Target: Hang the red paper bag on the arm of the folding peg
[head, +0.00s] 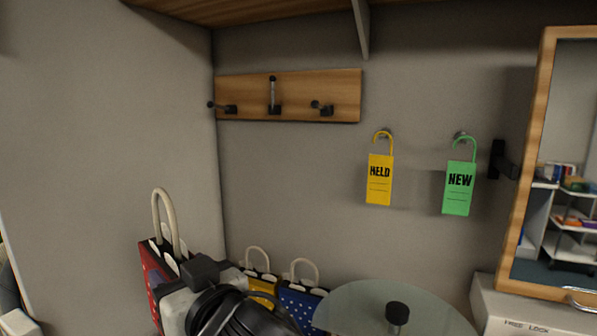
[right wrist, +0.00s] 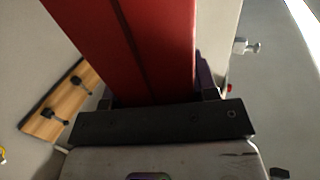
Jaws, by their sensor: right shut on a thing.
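The red paper bag (head: 149,268) is at the lower left of the head view, with its pale looped handle (head: 155,205) standing up. My right gripper (head: 198,268) is shut on the bag and hides part of it. In the right wrist view the bag's red side (right wrist: 130,45) rises from the jaws. A wooden board (head: 300,92) on the back wall carries three dark pegs. The middle peg (head: 273,95) has its arm upright; the left (head: 224,107) and right (head: 323,108) pegs stick out. A black bracket (head: 502,160) juts from the wall near the mirror. Which is the folding peg is unclear.
Yellow (head: 262,285) and blue (head: 302,303) bags stand behind my right arm. A round glass top (head: 365,300) is at the bottom. Yellow (head: 379,180) and green (head: 459,188) tags hang on the wall. A wood-framed mirror (head: 533,150) is right. A shelf (head: 260,10) overhangs the board.

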